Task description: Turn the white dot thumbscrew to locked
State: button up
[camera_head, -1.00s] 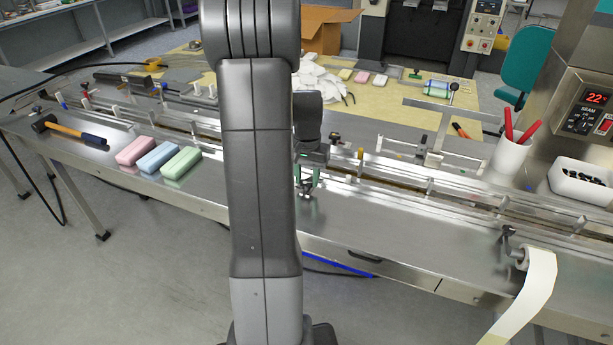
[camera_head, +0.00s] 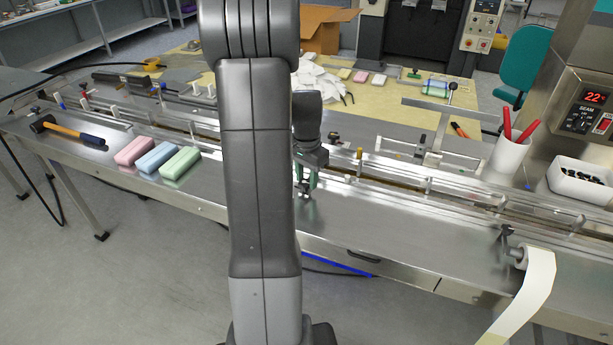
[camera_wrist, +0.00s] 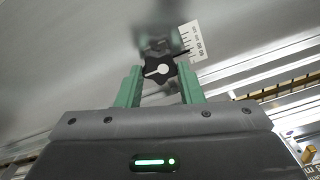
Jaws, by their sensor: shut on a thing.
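In the head view my gripper (camera_head: 305,183) is low over the front of the steel machine bed, and the knob is too small there to read.
Clear guide rails (camera_head: 460,195) run along the bed behind my gripper. Pink, blue and green bars (camera_head: 157,157) and a mallet (camera_head: 70,133) lie to the left. A cup of red pens (camera_head: 509,158) and a white bin (camera_head: 580,182) stand right. The front bed is mostly bare.

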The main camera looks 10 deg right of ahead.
aim_at(306, 181)
jog(key=o, duration=1)
notch_tip(306, 181, up, 14)
jog(key=shift+f, duration=0.1)
notch_tip(306, 181, down, 14)
jog(key=shift+r, duration=0.1)
dwell(0.6)
jog(key=shift+r, duration=0.1)
